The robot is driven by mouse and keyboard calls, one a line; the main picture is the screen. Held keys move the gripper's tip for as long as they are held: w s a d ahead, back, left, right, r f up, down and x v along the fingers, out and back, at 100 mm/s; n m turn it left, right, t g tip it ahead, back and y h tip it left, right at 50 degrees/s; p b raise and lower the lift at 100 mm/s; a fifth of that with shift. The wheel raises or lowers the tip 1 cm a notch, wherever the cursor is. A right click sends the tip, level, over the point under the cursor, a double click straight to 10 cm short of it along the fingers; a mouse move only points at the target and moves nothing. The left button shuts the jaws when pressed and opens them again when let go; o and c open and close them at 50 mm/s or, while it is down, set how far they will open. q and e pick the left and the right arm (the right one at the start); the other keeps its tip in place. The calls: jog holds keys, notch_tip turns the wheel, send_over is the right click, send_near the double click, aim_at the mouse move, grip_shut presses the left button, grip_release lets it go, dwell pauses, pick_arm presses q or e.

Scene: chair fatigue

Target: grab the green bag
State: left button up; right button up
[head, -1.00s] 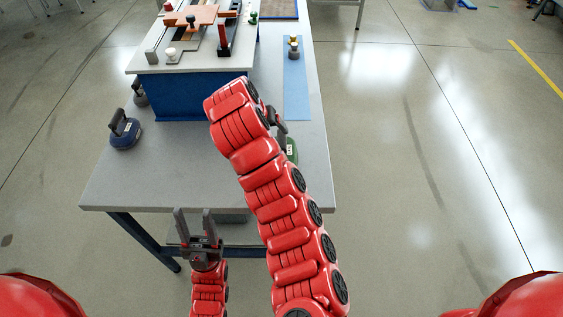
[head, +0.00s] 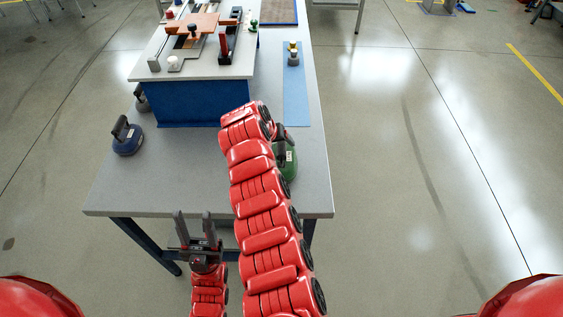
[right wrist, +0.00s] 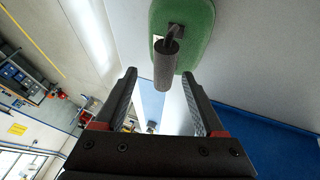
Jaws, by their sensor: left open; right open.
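The green bag (head: 287,163) lies on the grey table near its right edge, partly hidden behind my right arm in the head view. In the right wrist view the green bag (right wrist: 196,28) is at the top, with its dark grey handle (right wrist: 166,62) pointing between the fingertips. My right gripper (right wrist: 163,85) is open, its two fingers on either side of the handle's end; I cannot tell whether they touch it. In the head view the right gripper is mostly hidden by the arm. My left gripper (head: 194,226) is open and empty, in front of the table's near edge.
A blue bag (head: 127,137) with a dark handle stands at the table's left side, with another dark-handled one behind it. A blue-sided platform (head: 188,103) bears a fixture. A blue strip (head: 296,98) with a small metal piece lies at right. The table's (head: 165,185) near left is clear.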

aim_at(281, 146)
jog(key=shift+a+f, duration=0.15)
jog(key=shift+f, duration=0.35)
jog(key=shift+w+d+f+p, duration=0.15)
jog(key=shift+w+d+p, duration=0.15)
jog(key=shift+p, duration=0.4)
jog(key=shift+x, duration=0.8)
jog(key=shift+w+a+f, duration=0.1)
jog(key=shift+w+f, duration=0.15)
jog(key=shift+f, duration=0.35)
jog(key=shift+c, duration=0.4)
grip_shut()
jog(key=shift+r, duration=0.1)
